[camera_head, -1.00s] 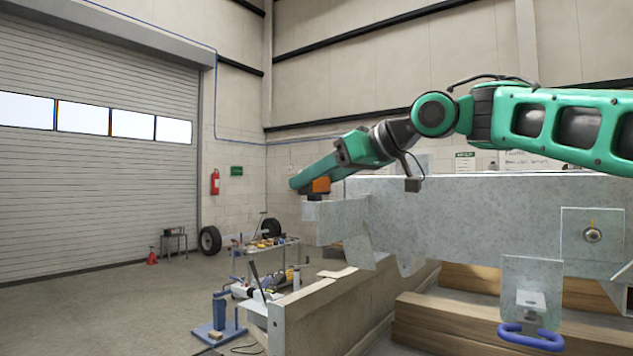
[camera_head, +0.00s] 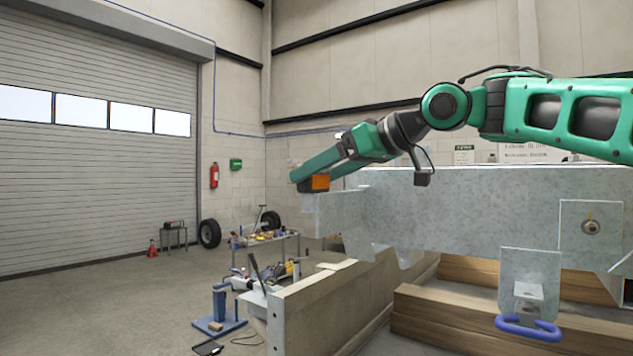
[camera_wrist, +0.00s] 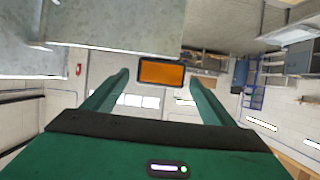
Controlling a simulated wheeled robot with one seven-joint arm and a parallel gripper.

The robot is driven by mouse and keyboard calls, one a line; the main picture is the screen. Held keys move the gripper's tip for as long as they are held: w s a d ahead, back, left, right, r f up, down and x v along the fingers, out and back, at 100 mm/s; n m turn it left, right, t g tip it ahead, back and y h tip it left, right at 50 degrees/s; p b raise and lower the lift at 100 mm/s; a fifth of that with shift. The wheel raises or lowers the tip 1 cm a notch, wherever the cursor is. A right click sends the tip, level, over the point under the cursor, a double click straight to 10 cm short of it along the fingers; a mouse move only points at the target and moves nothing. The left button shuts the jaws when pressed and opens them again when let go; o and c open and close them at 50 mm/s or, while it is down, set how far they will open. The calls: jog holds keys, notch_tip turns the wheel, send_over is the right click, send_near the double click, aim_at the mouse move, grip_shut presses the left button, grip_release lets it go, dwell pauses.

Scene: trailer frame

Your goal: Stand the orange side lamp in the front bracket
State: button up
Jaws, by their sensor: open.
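The orange side lamp (camera_head: 320,182) is a small block with a dark housing. In the head view it is at the left end of the galvanized frame, on or just above the bracket (camera_head: 330,212) there; the exact contact is hidden. In the wrist view the lamp (camera_wrist: 162,73) shows its orange face against the edge of a grey metal plate (camera_wrist: 130,22). My gripper (camera_wrist: 156,79) is open, with one finger on each side of the lamp and a visible gap on both sides. In the head view my gripper (camera_head: 299,180) reaches past the lamp.
The galvanized frame (camera_head: 460,200) runs right from the lamp, above timber blocks (camera_head: 430,318). A cart with tools (camera_head: 265,240) and a blue stand (camera_head: 218,312) are beyond at left.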

jog(key=v, duration=0.9)
